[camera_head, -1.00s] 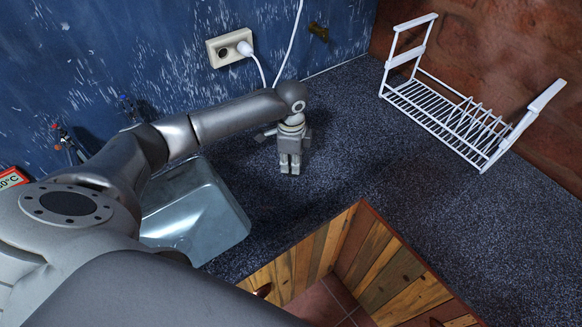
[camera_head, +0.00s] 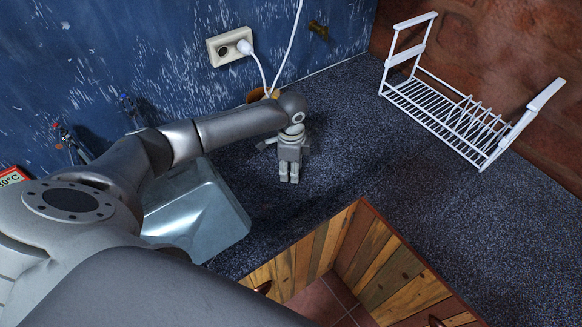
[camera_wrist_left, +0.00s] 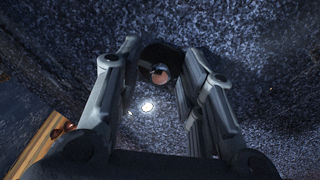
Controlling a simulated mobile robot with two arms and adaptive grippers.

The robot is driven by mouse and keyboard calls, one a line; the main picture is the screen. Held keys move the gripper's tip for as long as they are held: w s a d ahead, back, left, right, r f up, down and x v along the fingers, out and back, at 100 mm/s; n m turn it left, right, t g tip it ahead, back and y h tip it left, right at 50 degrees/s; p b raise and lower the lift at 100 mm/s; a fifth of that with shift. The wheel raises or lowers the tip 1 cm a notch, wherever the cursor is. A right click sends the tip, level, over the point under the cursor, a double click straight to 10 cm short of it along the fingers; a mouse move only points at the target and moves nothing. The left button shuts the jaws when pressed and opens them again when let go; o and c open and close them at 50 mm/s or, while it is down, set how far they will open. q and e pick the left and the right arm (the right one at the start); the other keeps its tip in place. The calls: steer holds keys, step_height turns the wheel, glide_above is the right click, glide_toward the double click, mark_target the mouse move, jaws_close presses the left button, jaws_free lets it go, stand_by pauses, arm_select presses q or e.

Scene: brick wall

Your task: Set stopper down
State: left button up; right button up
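My left gripper (camera_head: 289,180) points down over the dark speckled countertop (camera_head: 370,150), right of the sink. In the left wrist view its two fingers (camera_wrist_left: 162,62) stand on either side of a dark round piece with a brownish centre, which I take for the stopper (camera_wrist_left: 160,68). The fingertips appear to touch it on both sides, so the gripper looks shut on it. In the head view the stopper cannot be made out. Its exact height over the counter is unclear. My right gripper does not show.
A metal sink (camera_head: 200,215) lies left of the gripper. A white wire rack (camera_head: 450,115) stands at the right back. A brown object (camera_head: 256,95) shows partly behind my arm, by the wall. The counter between gripper and rack is clear.

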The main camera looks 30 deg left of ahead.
arm_select(q)
step_height(320, 180, up, 12)
steer(key=b, duration=0.2)
steer(key=shift+r, duration=0.2)
stand_by(0.7)
